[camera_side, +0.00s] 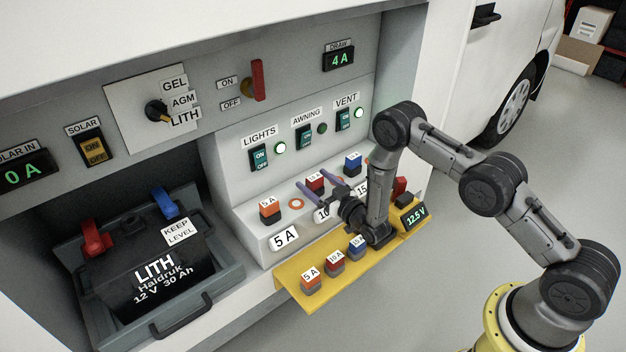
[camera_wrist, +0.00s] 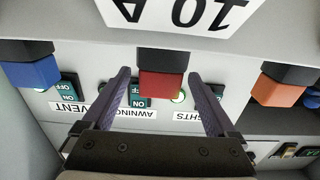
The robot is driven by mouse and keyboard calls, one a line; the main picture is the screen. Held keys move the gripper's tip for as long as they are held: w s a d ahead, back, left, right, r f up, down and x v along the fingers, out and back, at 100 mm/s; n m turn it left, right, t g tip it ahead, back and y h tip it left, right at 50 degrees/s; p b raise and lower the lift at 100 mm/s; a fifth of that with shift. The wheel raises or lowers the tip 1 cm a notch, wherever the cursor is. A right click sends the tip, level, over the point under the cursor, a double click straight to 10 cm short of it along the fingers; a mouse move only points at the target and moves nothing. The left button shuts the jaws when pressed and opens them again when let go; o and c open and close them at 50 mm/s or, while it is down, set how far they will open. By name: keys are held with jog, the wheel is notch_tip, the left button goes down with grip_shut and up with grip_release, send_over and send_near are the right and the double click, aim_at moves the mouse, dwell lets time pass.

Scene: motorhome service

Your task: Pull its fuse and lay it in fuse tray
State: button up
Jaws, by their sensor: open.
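A red fuse (camera_side: 315,183) stands in the white fuse panel by the 10 A label, below the AWNING switch. It also shows in the wrist view (camera_wrist: 162,84). My gripper (camera_wrist: 159,76) is open, with one finger on each side of the red fuse and a gap to each. An orange 5 A fuse (camera_side: 269,211) and a blue fuse (camera_side: 352,162) stand to either side in the panel. The yellow tray (camera_side: 318,295) below holds orange, red and blue fuses in a row. My wrist hides part of the panel and tray.
The LIGHTS lamp (camera_side: 280,149) and VENT lamp (camera_side: 359,113) glow green; the AWNING lamp (camera_side: 322,128) is dark. DRAW (camera_side: 338,57) reads 4 A. A 12.5 V meter (camera_side: 413,215) stands at the tray's right end. The battery (camera_side: 145,265) sits left.

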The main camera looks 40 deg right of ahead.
jog(key=shift+w, duration=0.7)
grip_shut()
dwell(0.4)
jog(key=shift+r, duration=0.65)
dwell(0.4)
jog(key=c, duration=0.7)
grip_release()
grip_shut()
